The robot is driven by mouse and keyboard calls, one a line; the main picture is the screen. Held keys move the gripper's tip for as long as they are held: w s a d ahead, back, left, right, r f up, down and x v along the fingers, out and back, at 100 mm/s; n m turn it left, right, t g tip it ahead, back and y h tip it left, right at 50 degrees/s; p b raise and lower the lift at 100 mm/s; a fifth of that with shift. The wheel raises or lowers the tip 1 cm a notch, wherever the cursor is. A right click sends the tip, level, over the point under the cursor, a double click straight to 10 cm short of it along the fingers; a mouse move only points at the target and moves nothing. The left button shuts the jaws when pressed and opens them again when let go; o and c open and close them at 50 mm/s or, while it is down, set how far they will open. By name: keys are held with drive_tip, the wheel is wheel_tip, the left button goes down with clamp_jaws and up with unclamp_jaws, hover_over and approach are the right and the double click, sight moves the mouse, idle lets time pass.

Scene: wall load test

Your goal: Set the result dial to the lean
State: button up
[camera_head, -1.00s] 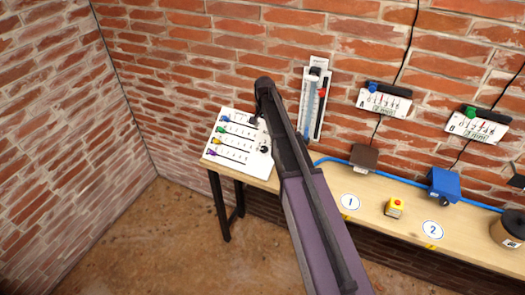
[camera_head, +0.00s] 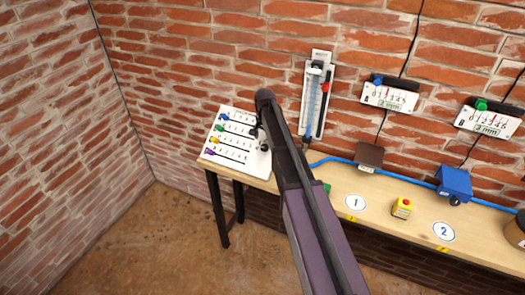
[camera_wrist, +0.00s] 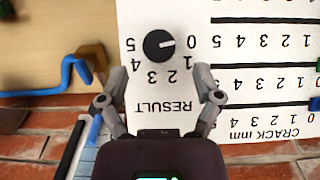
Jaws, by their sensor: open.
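The result dial (camera_wrist: 158,45) is a round black knob on a white board (camera_wrist: 235,150). In the wrist view the board appears upside down, and the knob's pale mark points right, at the 0 of its 0 to 5 scale. My gripper (camera_wrist: 150,70) is open, one finger on each side below the knob in the picture, with nothing between them. Whether it touches the board cannot be told. In the head view my gripper (camera_head: 259,130) is by the board's right side, near the dial (camera_head: 265,146), and my arm crosses in front of the bench.
The board's rows carry coloured sliders at their left ends. A vertical blue scale with a red marker (camera_head: 325,87) hangs behind my arm. Gauges A (camera_head: 389,95) and B (camera_head: 488,118) are on the brick wall.

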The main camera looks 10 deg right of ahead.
sight(264, 146)
drive_tip(key=shift+f+b, duration=1.8)
drive_tip(key=shift+f, duration=0.35)
